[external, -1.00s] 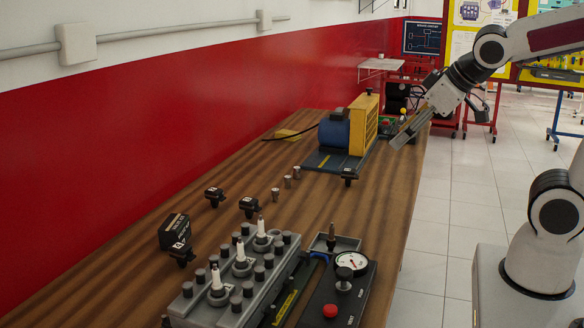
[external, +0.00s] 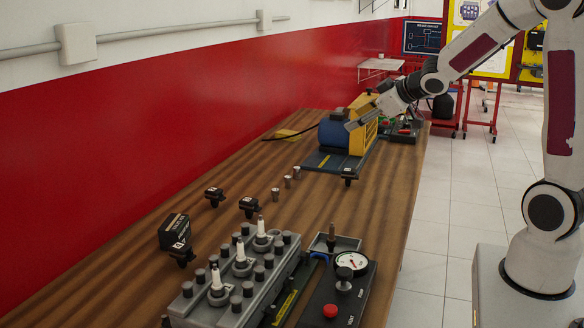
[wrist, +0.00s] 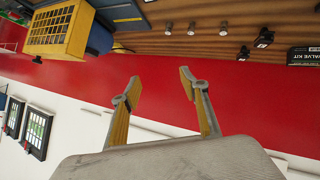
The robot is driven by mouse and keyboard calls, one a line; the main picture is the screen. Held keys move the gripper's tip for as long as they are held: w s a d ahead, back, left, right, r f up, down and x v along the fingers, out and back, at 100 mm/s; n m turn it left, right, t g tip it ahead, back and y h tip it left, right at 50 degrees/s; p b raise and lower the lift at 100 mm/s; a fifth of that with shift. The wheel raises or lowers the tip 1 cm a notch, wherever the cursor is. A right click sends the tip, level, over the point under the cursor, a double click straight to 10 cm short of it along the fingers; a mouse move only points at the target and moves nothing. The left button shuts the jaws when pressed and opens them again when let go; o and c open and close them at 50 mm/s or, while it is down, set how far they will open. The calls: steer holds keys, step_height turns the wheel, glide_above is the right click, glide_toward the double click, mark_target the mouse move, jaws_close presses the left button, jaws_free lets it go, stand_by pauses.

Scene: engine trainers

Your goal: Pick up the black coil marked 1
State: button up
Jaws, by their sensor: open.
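Several small black coils stand on the wooden table in the external view: one near the blue-and-yellow machine (external: 348,175), one at mid-table (external: 249,206), one further left (external: 214,196), and one by the black box (external: 181,254). Their white marks are too small to read, so I cannot tell which is marked 1. Two coils also show upside down in the wrist view, one (wrist: 264,38) beside another (wrist: 243,53).
The blue-and-yellow machine (external: 362,124) stands at the table's far end. Several small metal cylinders (external: 288,182) stand mid-table. A grey engine block with spark plugs (external: 240,285), a gauge panel (external: 358,290) and a black box (external: 172,230) occupy the near end. Bare wood lies between.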

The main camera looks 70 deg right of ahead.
steer(key=w+d+f+n+t+y, duration=0.1)
steer(key=w+d+f+t+y, duration=0.1)
steer(key=d+f, duration=0.65)
steer(key=t+y, duration=0.1)
steer(key=y, duration=0.3)
glide_toward(349, 174)
steer(key=w, duration=0.1)
steer(key=w+d, duration=0.2)
steer(key=shift+w+f, duration=0.15)
steer(key=shift+f, duration=0.15)
steer(key=shift+s+a+f, duration=0.1)
steer(key=shift+s+f, duration=0.25)
steer(key=shift+f, duration=0.05)
steer(key=shift+t, duration=0.3)
steer(key=shift+x, duration=1.3)
steer(key=shift+f+x, duration=0.2)
steer(key=shift+x, duration=1.1)
steer(key=shift+f+x, duration=0.15)
steer(key=shift+x, duration=1.1)
steer(key=shift+s+a, duration=0.1)
steer(key=shift+s, duration=0.05)
